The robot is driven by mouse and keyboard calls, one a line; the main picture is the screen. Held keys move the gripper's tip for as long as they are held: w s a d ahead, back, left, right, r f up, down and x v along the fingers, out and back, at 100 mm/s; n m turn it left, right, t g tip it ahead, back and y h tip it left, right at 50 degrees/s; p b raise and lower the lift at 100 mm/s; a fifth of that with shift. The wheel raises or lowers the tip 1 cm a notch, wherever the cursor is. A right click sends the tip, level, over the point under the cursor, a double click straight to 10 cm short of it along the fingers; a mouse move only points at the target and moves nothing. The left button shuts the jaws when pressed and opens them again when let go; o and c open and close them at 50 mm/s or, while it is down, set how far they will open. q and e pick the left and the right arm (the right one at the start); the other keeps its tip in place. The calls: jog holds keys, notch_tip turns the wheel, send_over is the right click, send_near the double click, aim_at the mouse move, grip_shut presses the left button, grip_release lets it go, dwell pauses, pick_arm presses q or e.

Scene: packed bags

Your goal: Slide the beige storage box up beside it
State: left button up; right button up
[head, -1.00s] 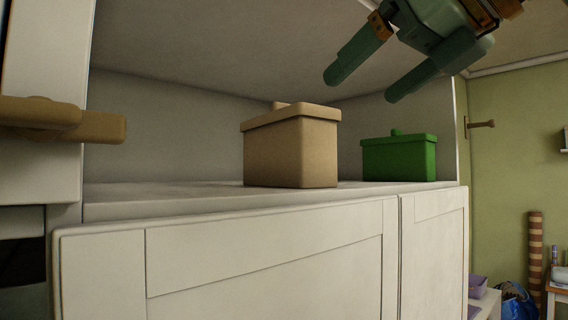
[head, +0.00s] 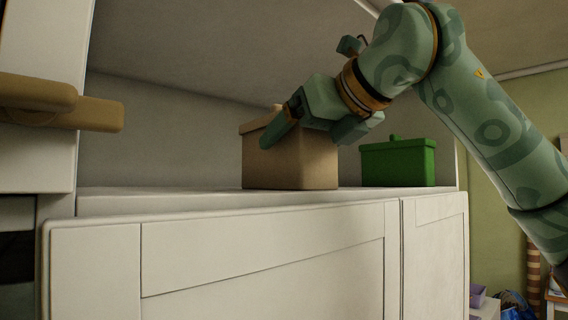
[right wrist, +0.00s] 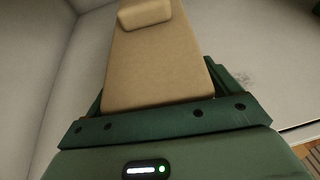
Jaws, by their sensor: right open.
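The beige storage box (head: 290,168), with a lid and a knob, stands upright on the cabinet shelf. The green lidded box (head: 398,163) stands to its right, with a small gap between them in the head view. My right gripper (head: 306,138) is at the upper part of the beige box, its fingers open to either side and partly hiding the lid. In the right wrist view the beige box's lid (right wrist: 155,70) lies between the fingers; whether they touch it I cannot tell. My left gripper is not in view.
The shelf (head: 200,194) is bare to the left of the beige box. The back wall of the niche is behind the boxes. White cabinet doors (head: 260,255) are below, and a tan handle (head: 95,112) juts in at left.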

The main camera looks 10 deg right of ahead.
jog(key=c, duration=0.6)
jog(key=shift+w+d+p, duration=0.3)
jog(key=shift+w+d, duration=0.25)
jog(key=shift+d, duration=0.3)
jog(key=shift+w+d+p, duration=0.3)
jog(key=shift+w+d, duration=0.2)
jog(key=shift+d, duration=0.4)
jog(key=shift+w+d+p, duration=0.3)
jog(key=shift+w+d, duration=0.25)
jog(key=shift+d, duration=0.3)
jog(key=shift+c, duration=0.2)
jog(key=shift+w+d+p, duration=0.45)
jog(key=shift+w+d, duration=0.1)
jog(key=shift+d, duration=0.3)
jog(key=shift+w+d+p, duration=0.45)
jog(key=shift+w+d, duration=0.05)
jog(key=shift+d, duration=0.35)
jog(key=shift+w+d+p, duration=0.45)
jog(key=shift+w+d, duration=0.1)
jog(key=shift+d, duration=0.3)
